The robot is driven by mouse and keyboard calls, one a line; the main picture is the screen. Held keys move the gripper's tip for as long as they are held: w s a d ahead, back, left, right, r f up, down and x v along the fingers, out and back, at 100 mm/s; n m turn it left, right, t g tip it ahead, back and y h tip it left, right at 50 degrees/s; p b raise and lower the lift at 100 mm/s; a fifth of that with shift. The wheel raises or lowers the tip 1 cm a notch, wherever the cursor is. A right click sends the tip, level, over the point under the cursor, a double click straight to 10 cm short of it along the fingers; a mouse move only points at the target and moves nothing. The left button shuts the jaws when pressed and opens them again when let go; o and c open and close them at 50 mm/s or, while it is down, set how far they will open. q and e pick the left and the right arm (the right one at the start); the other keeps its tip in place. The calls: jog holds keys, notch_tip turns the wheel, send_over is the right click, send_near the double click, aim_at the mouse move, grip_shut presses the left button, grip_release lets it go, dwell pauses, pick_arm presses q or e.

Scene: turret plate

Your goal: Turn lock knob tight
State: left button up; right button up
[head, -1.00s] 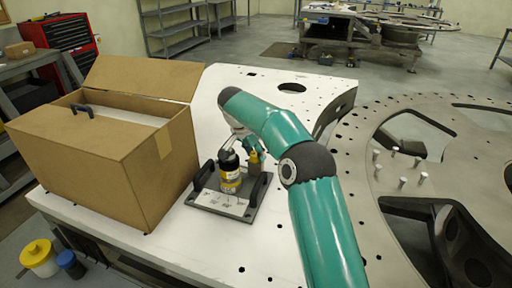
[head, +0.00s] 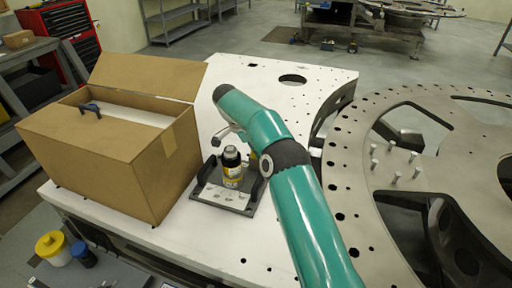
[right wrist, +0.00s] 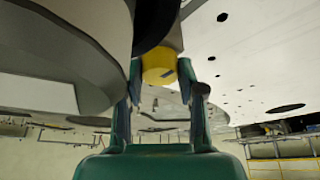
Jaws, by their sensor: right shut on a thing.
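A grey base plate (head: 221,196) with black side handles lies on the white table. My right arm reaches over from the front right and hides most of my right gripper and the lock knob in the head view. In the right wrist view, a yellow knob (right wrist: 158,67) with a black part above it sits between the fingers of my right gripper (right wrist: 162,75), which is shut on it. How far the knob is turned cannot be told. My left gripper is not in view.
An open cardboard box (head: 105,165) with a dark handle showing inside stands left of the base plate. A large grey ring plate (head: 350,190) with upright pins lies to the right. The white table (head: 300,78) is clear behind my arm.

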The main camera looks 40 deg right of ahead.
jog(key=shift+a, duration=0.1)
jog(key=o, duration=1.1)
jog(key=shift+w, duration=0.1)
jog(key=shift+o, duration=0.2)
